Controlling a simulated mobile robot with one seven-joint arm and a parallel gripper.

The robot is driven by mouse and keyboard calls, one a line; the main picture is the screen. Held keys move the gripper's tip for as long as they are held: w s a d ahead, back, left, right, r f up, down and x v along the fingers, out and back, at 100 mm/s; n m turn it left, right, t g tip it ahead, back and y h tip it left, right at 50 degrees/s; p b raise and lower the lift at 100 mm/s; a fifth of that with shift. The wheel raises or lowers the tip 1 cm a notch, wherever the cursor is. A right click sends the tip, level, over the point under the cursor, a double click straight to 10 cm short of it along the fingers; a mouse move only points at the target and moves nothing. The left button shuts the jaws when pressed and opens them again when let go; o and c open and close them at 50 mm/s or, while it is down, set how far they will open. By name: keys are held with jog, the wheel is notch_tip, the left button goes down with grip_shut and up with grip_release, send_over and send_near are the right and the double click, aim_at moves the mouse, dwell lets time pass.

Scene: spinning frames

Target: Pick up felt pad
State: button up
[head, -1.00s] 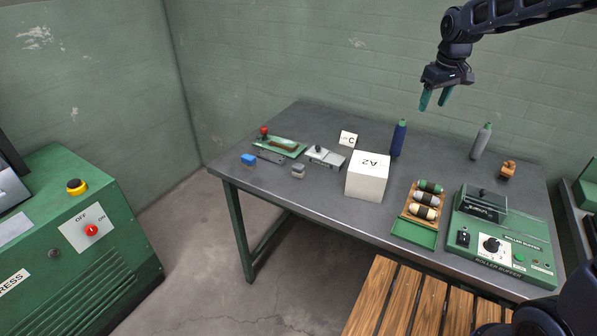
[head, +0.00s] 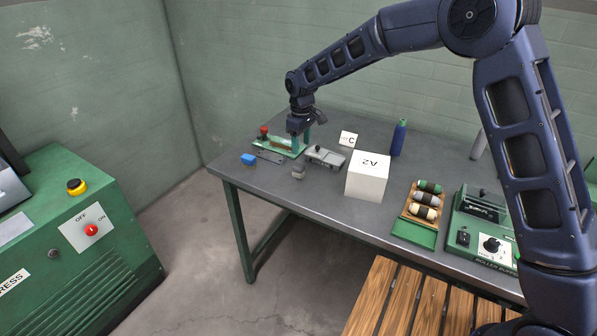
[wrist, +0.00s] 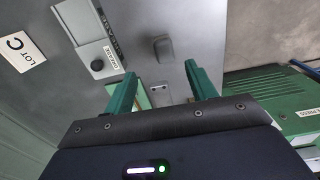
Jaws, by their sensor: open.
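No piece is clearly marked as the felt pad. A green board (head: 268,140) with a red knob sits at the table's far left; the brown piece seen on it earlier is now mostly behind my gripper. A small grey block (head: 298,172) lies in front of it and also shows in the wrist view (wrist: 162,48). My gripper (head: 301,145) is open and points down over the board's right end. In the wrist view, a flat plate with two holes (wrist: 159,86) shows between the spread green fingers (wrist: 163,88).
A grey device with a black knob (head: 326,157) stands close on the right, with a LOT C card (head: 348,139) behind. A white A2 box (head: 367,178), a blue bottle (head: 398,138) and a spool tray (head: 415,232) stand farther right. The table's front left is clear.

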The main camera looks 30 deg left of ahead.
aim_at(298, 165)
jog(key=shift+s+a+f, duration=0.4)
jog(key=shift+a+f, duration=0.05)
jog(key=shift+f, duration=0.15)
notch_tip(298, 165, down, 10)
jog(key=shift+w+d+f, duration=0.1)
jog(key=shift+f, duration=0.15)
jog(key=c, duration=1.1)
jog(key=shift+o, duration=0.2)
jog(key=shift+r, duration=0.15)
